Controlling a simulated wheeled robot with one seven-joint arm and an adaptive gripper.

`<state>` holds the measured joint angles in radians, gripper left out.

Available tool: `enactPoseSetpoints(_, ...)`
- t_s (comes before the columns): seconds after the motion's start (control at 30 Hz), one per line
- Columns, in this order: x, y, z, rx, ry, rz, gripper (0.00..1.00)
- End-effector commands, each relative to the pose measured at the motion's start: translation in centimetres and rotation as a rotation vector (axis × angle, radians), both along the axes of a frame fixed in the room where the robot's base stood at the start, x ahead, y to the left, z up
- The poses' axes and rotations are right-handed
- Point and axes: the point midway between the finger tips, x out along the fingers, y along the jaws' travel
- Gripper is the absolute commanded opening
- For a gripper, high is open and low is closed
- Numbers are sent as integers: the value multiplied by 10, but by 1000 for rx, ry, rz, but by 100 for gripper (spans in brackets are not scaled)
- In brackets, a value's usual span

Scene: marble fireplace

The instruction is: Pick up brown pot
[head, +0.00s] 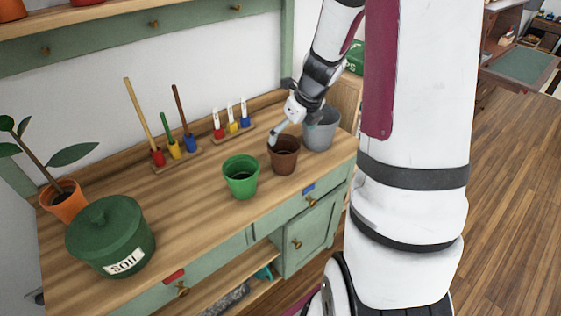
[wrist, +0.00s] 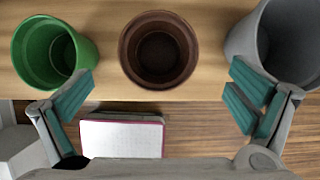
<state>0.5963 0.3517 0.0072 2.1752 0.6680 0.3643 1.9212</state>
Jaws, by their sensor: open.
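The brown pot (head: 284,158) stands upright on the wooden bench top, between a green pot and a grey bucket. In the wrist view the brown pot (wrist: 158,50) is seen from above, with its round mouth empty. My gripper (head: 277,138) is at the brown pot's rim in the head view; whether it touches cannot be told there. In the wrist view my gripper (wrist: 157,103) is open, its teal finger pads wide apart. The brown pot lies ahead of the gap between them, and nothing is held.
The green pot (head: 240,177) is close on the left. The grey bucket (head: 321,130) is close on the right, near one finger in the wrist view. Small tools (head: 190,143) stand in racks behind. A green soil pot (head: 110,240) and a potted plant (head: 65,203) are far left.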

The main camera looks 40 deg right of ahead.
Motion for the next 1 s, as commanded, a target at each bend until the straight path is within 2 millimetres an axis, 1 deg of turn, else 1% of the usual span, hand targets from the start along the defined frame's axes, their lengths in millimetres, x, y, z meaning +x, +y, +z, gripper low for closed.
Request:
enactPoseSetpoints(0.03,3,0,-8,2,1,-1,100)
enactPoseSetpoints(0.1,6,0,-14,0,0,0,100)
enactPoseSetpoints(0.27,9,1,-21,0,0,2,100)
enactPoseSetpoints(0.5,22,4,-51,2,1,0,100)
enactPoseSetpoints(0.6,26,4,-61,1,1,2,100)
enactPoseSetpoints(0.7,28,4,-65,0,0,1,100)
enactPoseSetpoints(0.9,29,4,-65,-1,-1,2,100)
enactPoseSetpoints(0.93,29,4,-65,-1,-1,2,98)
enactPoseSetpoints(0.97,29,4,-65,-1,-1,2,91)
enactPoseSetpoints(1.0,29,4,-65,-1,-1,2,82)
